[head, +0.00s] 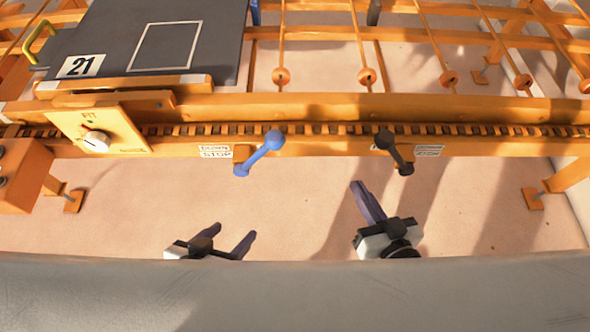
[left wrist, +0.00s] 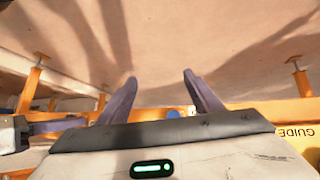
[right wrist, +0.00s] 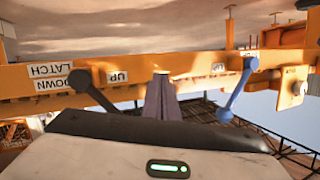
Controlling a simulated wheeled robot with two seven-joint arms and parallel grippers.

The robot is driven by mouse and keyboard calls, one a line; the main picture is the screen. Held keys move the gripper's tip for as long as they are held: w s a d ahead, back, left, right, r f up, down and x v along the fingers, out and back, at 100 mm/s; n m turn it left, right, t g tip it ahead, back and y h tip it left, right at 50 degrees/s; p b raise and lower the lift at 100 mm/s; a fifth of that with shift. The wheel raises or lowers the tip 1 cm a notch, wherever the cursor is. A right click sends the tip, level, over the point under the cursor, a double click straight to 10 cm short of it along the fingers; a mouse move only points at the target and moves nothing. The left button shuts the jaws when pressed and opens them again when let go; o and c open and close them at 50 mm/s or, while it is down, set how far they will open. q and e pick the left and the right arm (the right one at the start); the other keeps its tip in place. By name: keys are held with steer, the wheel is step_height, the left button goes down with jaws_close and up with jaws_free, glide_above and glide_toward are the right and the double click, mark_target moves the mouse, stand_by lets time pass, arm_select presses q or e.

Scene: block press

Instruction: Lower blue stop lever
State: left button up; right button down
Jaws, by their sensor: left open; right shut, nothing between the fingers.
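The blue stop lever (head: 258,154) is on the front of the orange rail, beside a DOWN STOP label (head: 215,152). It slants, with one ball end at upper right and the other at lower left. In the right wrist view the blue lever (right wrist: 237,90) slants right of my fingers. My left gripper (head: 234,232) is open and empty, in front of and below the lever, apart from it. It also shows open in the left wrist view (left wrist: 160,79). My right gripper (head: 357,185) is shut and empty, below and left of the black lever, touching neither lever.
A black lever (head: 394,152) sits on the rail to the right; its label reads DOWN LATCH (right wrist: 50,77) in the right wrist view. A dial panel (head: 98,132) and a dark plate marked 21 (head: 110,45) are at left. The floor before the rail is clear.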

arm_select(q)
steer(key=d+f+g+h+b, duration=0.1)
steer(key=d+f+b, duration=0.2)
steer(key=f+b, duration=0.5)
steer(key=b, duration=0.3)
steer(key=shift+w+f+m+b, duration=0.3)
steer(key=shift+w+m+b, duration=0.1)
arm_select(e)
steer(key=a+n+y, duration=0.1)
steer(key=n+y, duration=0.1)
steer(key=y, duration=0.3)
steer(key=s+a+n+y, duration=0.1)
steer(key=a+n+y, duration=0.1)
steer(key=y, duration=0.3)
steer(key=s+a+n+y, duration=0.1)
steer(key=n+y, duration=0.1)
steer(key=y, duration=0.3)
steer(key=shift+s+a+f+y, duration=0.1)
steer(key=shift+a+y, duration=0.25)
steer(key=shift+y, duration=0.05)
arm_select(q)
steer(key=shift+d, duration=0.1)
steer(key=shift+w+d+b, duration=0.1)
steer(key=shift+d+b, duration=0.2)
steer(key=shift+b, duration=0.25)
arm_select(e)
steer(key=x, duration=1.4)
steer(key=shift+a, duration=0.15)
steer(key=shift+f, duration=0.1)
